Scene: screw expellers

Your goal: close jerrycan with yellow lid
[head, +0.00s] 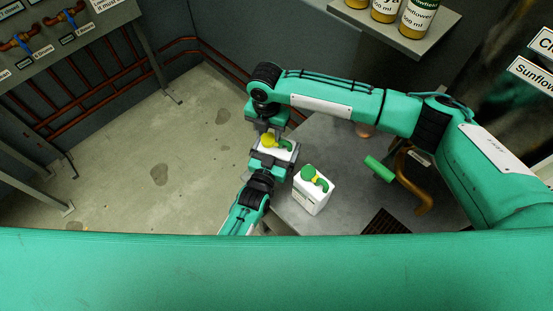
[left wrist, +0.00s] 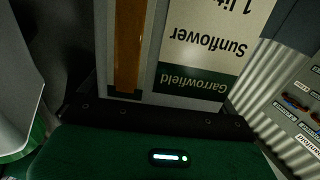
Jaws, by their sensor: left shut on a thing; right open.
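A white jerrycan (head: 283,153) with a green handle is held at the table's left edge. Its yellow lid (head: 268,140) shows at its top; whether it is seated on the neck is too small to tell. My left gripper (head: 274,160) is shut on this jerrycan from the near side. In the left wrist view the jerrycan's label (left wrist: 200,50) appears upside down beside an amber strip. My right gripper (head: 268,130) is open, pointing down close over the yellow lid, and partly hides it. I cannot tell if its fingers touch the lid.
A second white jerrycan (head: 312,195) with a green lid stands on the grey table (head: 345,160) to the right. A bent brown spout or crank (head: 420,195) with a green grip is further right. Filled bottles (head: 417,18) stand on a shelf behind. Open floor lies left.

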